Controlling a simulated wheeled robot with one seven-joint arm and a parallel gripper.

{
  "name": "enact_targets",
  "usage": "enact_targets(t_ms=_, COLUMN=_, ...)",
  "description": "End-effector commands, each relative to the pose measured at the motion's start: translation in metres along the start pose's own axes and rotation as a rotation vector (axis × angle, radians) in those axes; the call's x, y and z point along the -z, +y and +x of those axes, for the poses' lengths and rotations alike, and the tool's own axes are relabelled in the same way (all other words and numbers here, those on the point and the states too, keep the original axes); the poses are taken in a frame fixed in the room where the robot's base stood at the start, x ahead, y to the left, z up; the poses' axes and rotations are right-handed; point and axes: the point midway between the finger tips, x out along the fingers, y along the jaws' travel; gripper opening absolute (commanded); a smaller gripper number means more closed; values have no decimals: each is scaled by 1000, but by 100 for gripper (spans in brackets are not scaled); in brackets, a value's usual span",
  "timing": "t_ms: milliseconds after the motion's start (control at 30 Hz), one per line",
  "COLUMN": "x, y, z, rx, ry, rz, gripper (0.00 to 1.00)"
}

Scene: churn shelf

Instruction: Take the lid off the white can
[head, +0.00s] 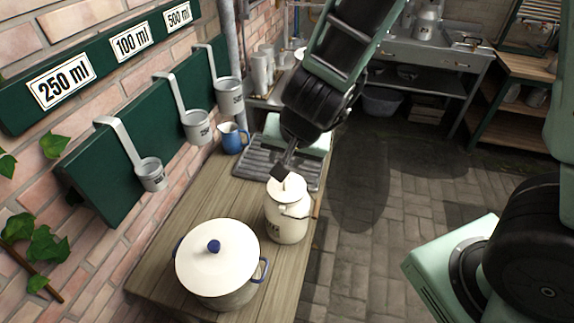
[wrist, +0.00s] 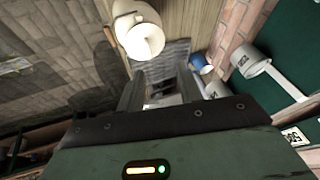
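The white can (head: 288,222) stands upright on the wooden bench, with its pale lid (head: 287,188) on top. In the wrist view the can (wrist: 126,14) is at the top, with its bright round top (wrist: 145,40) facing the camera. My gripper (head: 280,172) points down and overlaps the upper edge of the lid in the head view; I cannot tell whether it touches. In the wrist view my gripper (wrist: 160,80) has its two fingers apart, with nothing seen held between them. The can's top lies beyond and left of the fingertips there.
A white pot (head: 217,262) with a blue knob stands nearer on the bench. A grey ribbed mat (head: 256,172) and a blue jug (head: 232,138) are behind the can. Measuring cups (head: 196,127) hang on the green wall board at left. Open floor lies right.

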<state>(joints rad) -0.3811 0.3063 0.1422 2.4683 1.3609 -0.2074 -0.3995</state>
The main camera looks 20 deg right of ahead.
Motion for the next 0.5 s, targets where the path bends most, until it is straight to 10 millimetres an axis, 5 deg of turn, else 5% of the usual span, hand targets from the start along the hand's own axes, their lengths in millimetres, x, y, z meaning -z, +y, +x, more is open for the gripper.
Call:
enact_targets(t_ms=200, x=21, y=17, z=-5, rx=-92, ry=50, rz=87, gripper=36)
enact_targets(t_ms=500, x=22, y=26, z=54, rx=-97, ry=52, rz=93, gripper=36)
